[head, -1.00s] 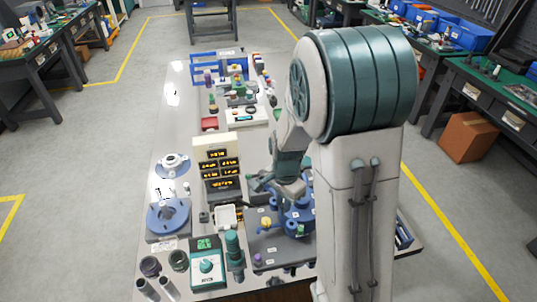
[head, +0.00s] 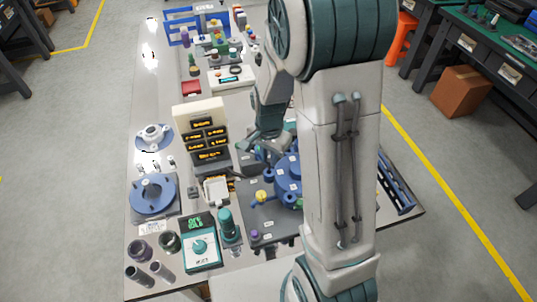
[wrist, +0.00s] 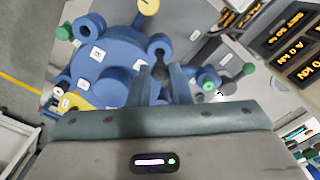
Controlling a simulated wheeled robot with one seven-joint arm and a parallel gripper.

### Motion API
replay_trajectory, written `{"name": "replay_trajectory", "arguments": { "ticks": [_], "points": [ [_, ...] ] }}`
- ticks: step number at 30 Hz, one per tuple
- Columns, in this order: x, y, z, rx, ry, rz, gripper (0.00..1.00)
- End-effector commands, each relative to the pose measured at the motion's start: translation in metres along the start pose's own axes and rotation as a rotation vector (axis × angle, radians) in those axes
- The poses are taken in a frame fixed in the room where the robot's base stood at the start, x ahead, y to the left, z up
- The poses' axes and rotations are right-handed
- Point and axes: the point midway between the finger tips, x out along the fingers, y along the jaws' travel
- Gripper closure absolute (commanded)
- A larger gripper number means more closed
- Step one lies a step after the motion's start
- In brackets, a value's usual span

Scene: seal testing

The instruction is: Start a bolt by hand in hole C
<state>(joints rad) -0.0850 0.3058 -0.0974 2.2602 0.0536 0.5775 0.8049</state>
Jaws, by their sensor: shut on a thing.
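A blue round flange body (head: 288,175) with lugs around its rim stands on a dark base plate (head: 262,215). It fills the upper left of the wrist view (wrist: 100,65). My gripper (wrist: 160,75) is shut on a dark bolt (wrist: 160,71), close by a lug of the flange (wrist: 160,45). I cannot tell whether the bolt tip is in a hole. White labels on the flange are too small to read, so hole C cannot be made out. In the head view my gripper (head: 252,148) is at the flange's back left side, partly hidden.
A display unit with amber readouts (head: 203,135) stands left of the flange. A teal control box (head: 200,245) and a teal cylinder (head: 228,226) are in front of it. A blue disc fixture (head: 153,194) is at left. My arm column covers the right side.

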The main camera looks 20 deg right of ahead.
Motion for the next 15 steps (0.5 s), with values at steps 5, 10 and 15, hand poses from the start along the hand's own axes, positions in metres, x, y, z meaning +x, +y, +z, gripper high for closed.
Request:
{"name": "replay_trajectory", "arguments": {
  "ticks": [5,10,15],
  "points": [
    [0.0006,0.0002,-0.0005,-0.232,0.001,-0.001,1.0],
    [0.0003,0.0002,-0.0003,-0.449,0.001,-0.001,1.0],
    [-0.0003,0.0003,-0.0002,-0.647,0.0,0.0,1.0]
  ]
}}
